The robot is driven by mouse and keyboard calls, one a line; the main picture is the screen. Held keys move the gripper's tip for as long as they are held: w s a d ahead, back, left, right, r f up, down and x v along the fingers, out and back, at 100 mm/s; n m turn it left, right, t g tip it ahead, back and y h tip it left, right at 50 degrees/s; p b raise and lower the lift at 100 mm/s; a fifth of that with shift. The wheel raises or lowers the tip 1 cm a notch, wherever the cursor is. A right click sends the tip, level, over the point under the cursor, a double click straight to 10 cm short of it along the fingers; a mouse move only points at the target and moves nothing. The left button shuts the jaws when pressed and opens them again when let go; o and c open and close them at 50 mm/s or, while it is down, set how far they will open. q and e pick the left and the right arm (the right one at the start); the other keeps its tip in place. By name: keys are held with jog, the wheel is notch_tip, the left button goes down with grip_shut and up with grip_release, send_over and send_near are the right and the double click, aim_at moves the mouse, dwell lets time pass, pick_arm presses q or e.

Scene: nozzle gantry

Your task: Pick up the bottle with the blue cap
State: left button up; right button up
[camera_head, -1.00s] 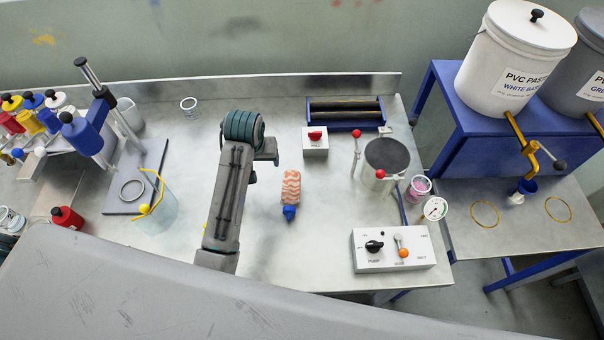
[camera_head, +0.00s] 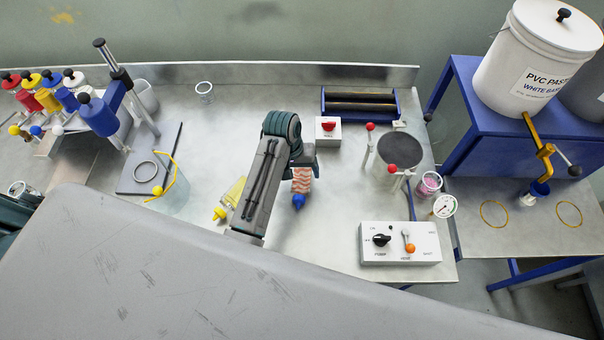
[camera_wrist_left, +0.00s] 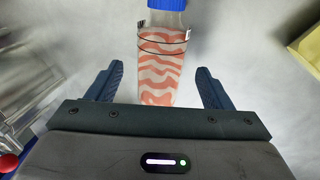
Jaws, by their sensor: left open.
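The bottle with the blue cap (camera_head: 301,182) lies on the metal table, its cap toward the front. It has a wavy orange-and-white pattern, and its rear end is hidden by my left gripper (camera_head: 302,163). In the left wrist view the bottle (camera_wrist_left: 163,62) runs up the middle, with the blue cap at the top edge. My left gripper (camera_wrist_left: 158,86) is open, one finger on each side of the bottle with a gap on both sides. Its height above the table is hard to tell. My right gripper is not in view.
A yellow-capped bottle (camera_head: 232,198) lies just left of my left arm. A switch box (camera_head: 328,131) and a round pot (camera_head: 395,168) stand to the right. A control box (camera_head: 400,243) is at the front right.

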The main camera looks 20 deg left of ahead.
pick_arm(q)
jog(key=shift+w+d+f, duration=0.1)
jog(key=shift+d+f, duration=0.1)
jog(key=shift+f, duration=1.05)
jog(key=c, duration=1.2)
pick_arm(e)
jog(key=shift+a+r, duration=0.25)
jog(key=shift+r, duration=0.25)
pick_arm(q)
jog(key=shift+w+r, duration=0.1)
jog(key=shift+r, duration=0.05)
